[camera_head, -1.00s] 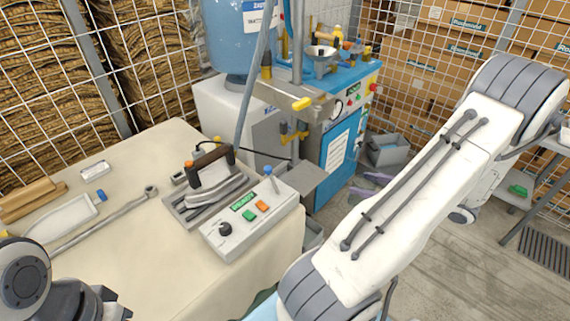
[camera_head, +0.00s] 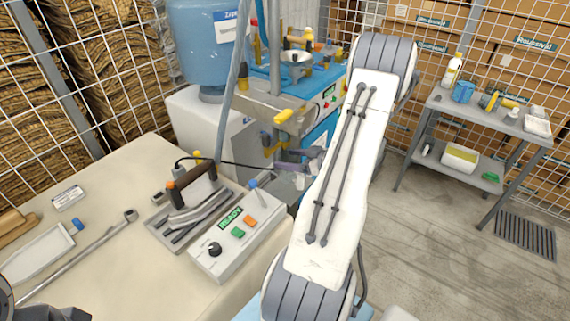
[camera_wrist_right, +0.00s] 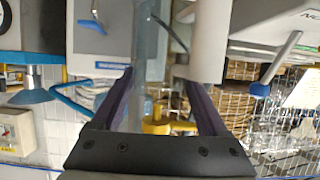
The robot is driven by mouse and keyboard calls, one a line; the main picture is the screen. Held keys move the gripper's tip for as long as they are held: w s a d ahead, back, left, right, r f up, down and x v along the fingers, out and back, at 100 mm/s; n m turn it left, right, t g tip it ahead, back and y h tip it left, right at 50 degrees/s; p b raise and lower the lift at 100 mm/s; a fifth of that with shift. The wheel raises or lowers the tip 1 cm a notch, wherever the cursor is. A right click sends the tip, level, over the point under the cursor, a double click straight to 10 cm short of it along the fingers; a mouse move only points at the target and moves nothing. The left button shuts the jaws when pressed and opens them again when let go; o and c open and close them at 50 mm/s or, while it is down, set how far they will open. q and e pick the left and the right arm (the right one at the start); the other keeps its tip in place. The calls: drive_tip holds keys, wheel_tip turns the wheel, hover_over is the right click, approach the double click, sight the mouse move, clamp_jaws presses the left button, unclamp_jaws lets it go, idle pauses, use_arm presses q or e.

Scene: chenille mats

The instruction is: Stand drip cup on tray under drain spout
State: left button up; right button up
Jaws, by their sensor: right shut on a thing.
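My right gripper (camera_head: 291,161) has its purple fingers in front of the blue machine, below the grey press head, partly behind my own arm. In the right wrist view its fingers (camera_wrist_right: 160,85) stand apart, with a see-through greyish thing (camera_wrist_right: 148,70) between them. It looks like the drip cup, but its outline is unclear. Yellow fittings (camera_head: 270,150) that may be the drain spout sit left of the fingers. The grey tray (camera_head: 285,185) on the machine's front lies just below them, partly hidden. My left gripper's fingers are out of view; only dark arm parts show at bottom left.
A grey shelf cart (camera_head: 480,125) stands right. The floor between is open.

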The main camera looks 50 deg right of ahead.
drive_tip(key=shift+w+a, duration=0.1)
drive_tip(key=shift+w, duration=0.6)
drive_tip(key=shift+w+f, duration=0.1)
drive_tip(key=shift+f, duration=1.65)
drive_tip(key=shift+f, duration=0.2)
drive_tip(key=o, duration=1.4)
drive_tip(key=shift+r, duration=0.15)
